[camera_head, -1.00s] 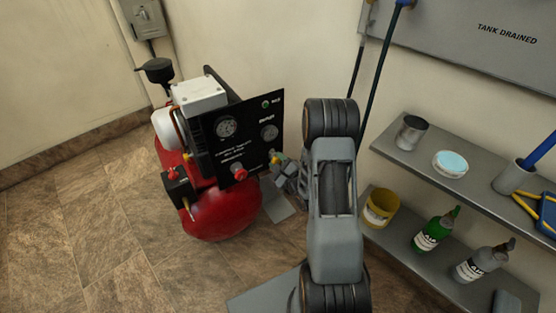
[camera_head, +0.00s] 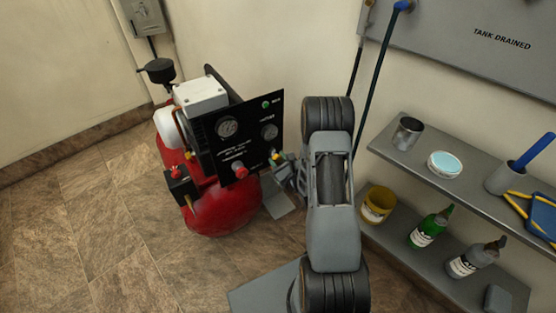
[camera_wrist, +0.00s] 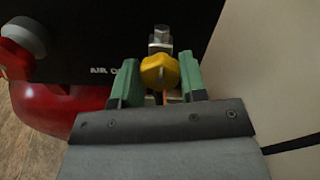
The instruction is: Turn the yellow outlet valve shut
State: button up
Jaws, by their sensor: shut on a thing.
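The yellow outlet valve (camera_wrist: 160,71) shows in the wrist view between the two green fingertips of my gripper (camera_wrist: 160,84), with a metal fitting just beyond it. My gripper is shut on the valve. In the head view the valve (camera_head: 275,156) is a small yellow spot at the lower right of the black panel (camera_head: 212,142), with my gripper (camera_head: 281,161) at it and my arm coming in from the right. The panel is mounted on a red tank (camera_head: 225,208). The valve's exact angle is hard to tell.
A red knob (camera_head: 240,171) sits on the panel left of the valve. At right, a metal shelf (camera_head: 455,183) holds a can, bottles and tools, close to my arm. A yellow pot (camera_head: 377,205) stands on the lower shelf. The floor (camera_head: 90,240) at left is clear.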

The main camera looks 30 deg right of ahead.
dwell(0.4)
jog(key=o, duration=0.9)
jog(key=shift+o, duration=0.2)
jog(key=s+d+p, duration=0.1)
jog(key=s, duration=1.2)
jog(key=shift+s+d, duration=0.25)
jog(key=shift+s, duration=0.1)
